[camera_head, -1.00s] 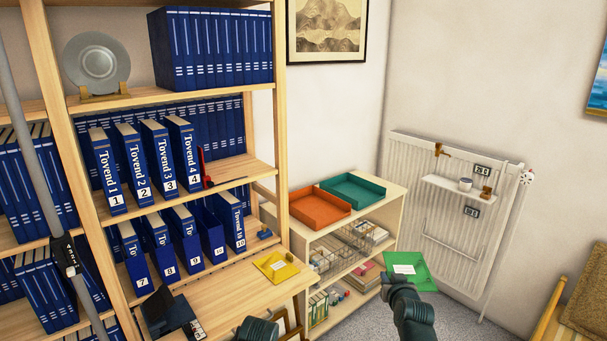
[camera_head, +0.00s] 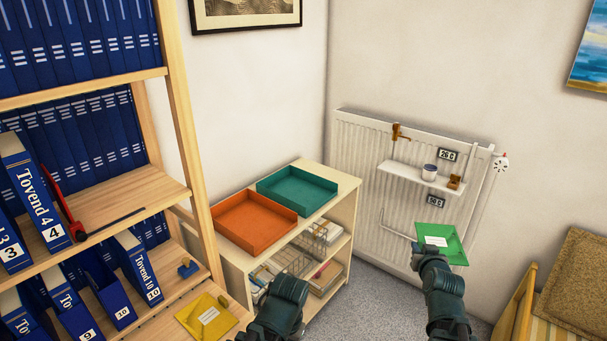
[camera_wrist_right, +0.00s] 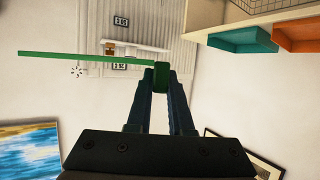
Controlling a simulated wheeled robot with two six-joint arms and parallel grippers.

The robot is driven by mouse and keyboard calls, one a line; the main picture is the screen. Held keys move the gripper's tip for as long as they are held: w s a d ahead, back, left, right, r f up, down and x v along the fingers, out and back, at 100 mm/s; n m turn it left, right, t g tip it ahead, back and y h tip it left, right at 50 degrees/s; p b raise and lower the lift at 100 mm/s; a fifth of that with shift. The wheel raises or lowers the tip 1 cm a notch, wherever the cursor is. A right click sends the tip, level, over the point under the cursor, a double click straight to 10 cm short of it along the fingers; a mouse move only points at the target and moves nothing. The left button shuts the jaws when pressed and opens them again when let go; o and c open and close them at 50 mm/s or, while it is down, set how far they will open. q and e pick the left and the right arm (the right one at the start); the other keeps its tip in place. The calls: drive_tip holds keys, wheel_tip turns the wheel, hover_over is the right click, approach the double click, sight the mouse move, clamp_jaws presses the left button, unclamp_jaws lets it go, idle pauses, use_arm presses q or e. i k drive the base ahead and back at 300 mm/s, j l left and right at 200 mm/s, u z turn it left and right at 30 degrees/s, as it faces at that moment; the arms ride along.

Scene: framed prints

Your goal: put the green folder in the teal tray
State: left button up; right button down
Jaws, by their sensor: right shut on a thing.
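The green folder (camera_head: 443,241) is held out in front of the radiator, with a white label on its face. My right gripper (camera_head: 434,257) is shut on its near edge; the right wrist view shows the folder edge-on (camera_wrist_right: 85,57) with its end between the fingertips (camera_wrist_right: 160,78). The teal tray (camera_head: 297,191) is empty on top of the low shelf unit, left of and apart from the folder. It also shows in the right wrist view (camera_wrist_right: 247,40). My left arm comes in at the bottom centre, but its fingertips cannot be made out.
An empty orange tray (camera_head: 255,222) sits beside the teal one. A yellow folder (camera_head: 206,316) lies on the wooden surface at lower left. A radiator (camera_head: 360,165) with a small shelf (camera_head: 405,179) stands behind. A tall bookcase (camera_head: 185,110) bounds the left side.

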sight(302, 195)
drive_tip(key=i+l+u, duration=0.1)
drive_tip(key=i+l, duration=0.15)
drive_tip(key=i, duration=0.2)
drive_tip(key=i+l+u, duration=0.15)
drive_tip(key=i, duration=0.25)
drive_tip(key=l, duration=0.1)
